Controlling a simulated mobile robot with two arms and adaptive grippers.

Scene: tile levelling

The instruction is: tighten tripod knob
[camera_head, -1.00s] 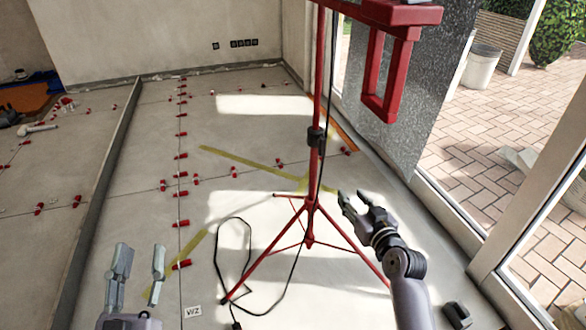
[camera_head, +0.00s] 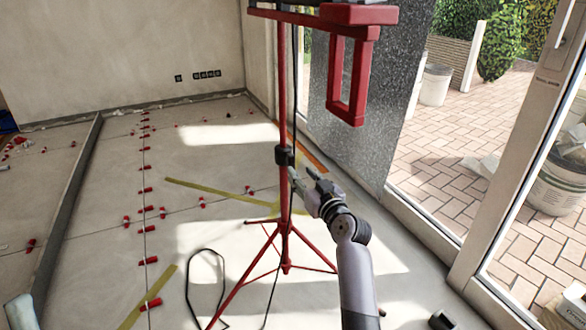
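A red tripod (camera_head: 284,215) stands on the tiled floor in the middle of the head view, upright, with its legs spread. A black clamp collar with the knob (camera_head: 284,156) sits partway up its pole. My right gripper (camera_head: 303,172) is open, just right of the pole and slightly below the collar. Its fingers point up and left towards the collar. I cannot tell whether a fingertip touches the collar or pole. Of my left gripper (camera_head: 20,312), only a finger part shows at the lower left edge.
A red frame (camera_head: 348,118) hangs from the tripod's top. A black cable (camera_head: 190,285) loops on the floor by the legs. Red levelling clips (camera_head: 149,261) line the tile joints. Glass doors and a sill (camera_head: 430,230) bound the right side.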

